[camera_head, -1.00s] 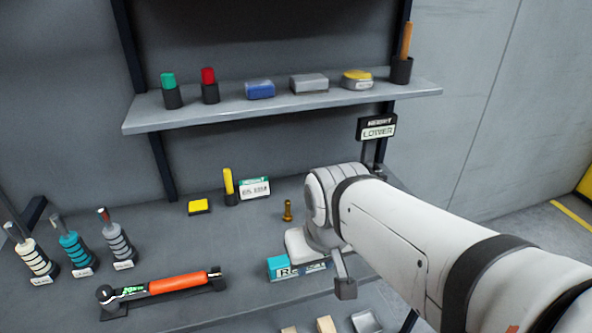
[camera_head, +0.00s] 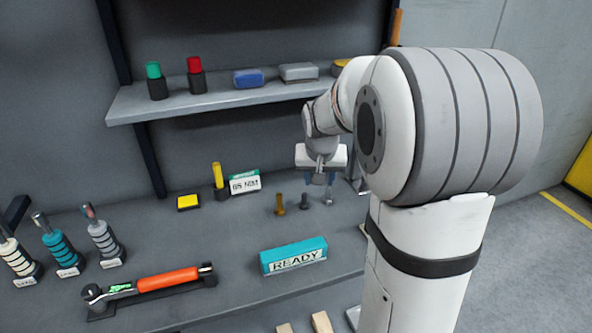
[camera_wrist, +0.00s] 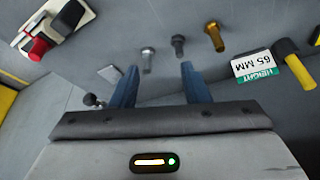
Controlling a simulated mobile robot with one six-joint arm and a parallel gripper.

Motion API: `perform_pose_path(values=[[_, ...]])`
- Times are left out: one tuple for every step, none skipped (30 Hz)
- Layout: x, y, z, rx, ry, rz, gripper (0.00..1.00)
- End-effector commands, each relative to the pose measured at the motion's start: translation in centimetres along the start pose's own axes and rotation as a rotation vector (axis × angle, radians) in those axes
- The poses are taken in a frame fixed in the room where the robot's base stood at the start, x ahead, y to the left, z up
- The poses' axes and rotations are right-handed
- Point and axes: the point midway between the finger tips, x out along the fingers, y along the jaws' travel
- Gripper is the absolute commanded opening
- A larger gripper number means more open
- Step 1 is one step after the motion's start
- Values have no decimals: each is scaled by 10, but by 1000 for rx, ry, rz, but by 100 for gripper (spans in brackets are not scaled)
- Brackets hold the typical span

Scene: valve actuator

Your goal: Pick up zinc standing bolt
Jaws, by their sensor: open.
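The zinc bolt (camera_head: 328,198) stands upright on the bench at the right end of a row of three bolts, partly overlapped by my gripper in the head view. In the wrist view the silvery zinc bolt (camera_wrist: 147,60) shows just beyond the fingertips, between them and nearer the left finger. A dark grey bolt (camera_head: 304,202) (camera_wrist: 178,46) and a brass bolt (camera_head: 280,205) (camera_wrist: 213,38) stand beside it. My gripper (camera_head: 320,181) (camera_wrist: 159,68) has its blue fingers apart, with nothing between them. It is close above the zinc bolt; contact is not visible.
A yellow-topped gauge (camera_head: 218,180) and a 65 MM sign (camera_head: 245,182) stand left of the bolts. A READY block (camera_head: 293,257) lies in front. A shelf (camera_head: 205,103) overhangs behind.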

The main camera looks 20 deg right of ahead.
Motion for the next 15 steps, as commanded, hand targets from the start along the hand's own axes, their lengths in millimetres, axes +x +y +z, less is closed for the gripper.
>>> perform_pose_path(values=[[24, 7, -16, 27, 0, 10, 42], [34, 10, -24, 41, 4, 15, 42], [47, 14, -35, 58, 10, 21, 42], [56, 18, -42, 71, 14, 24, 42], [64, 20, -49, 83, 17, 27, 42], [74, 24, -56, 95, 22, 31, 42], [81, 26, -61, 104, 25, 33, 42], [86, 29, -64, 112, 27, 35, 42], [92, 31, -69, 120, 30, 37, 42], [96, 32, -71, 124, 31, 39, 42], [99, 33, -73, 128, 32, 40, 42], [102, 34, -75, 130, 34, 41, 42], [105, 35, -76, 132, 35, 41, 42], [108, 35, -76, 133, 35, 41, 42], [112, 35, -77, 133, 34, 42, 42]])
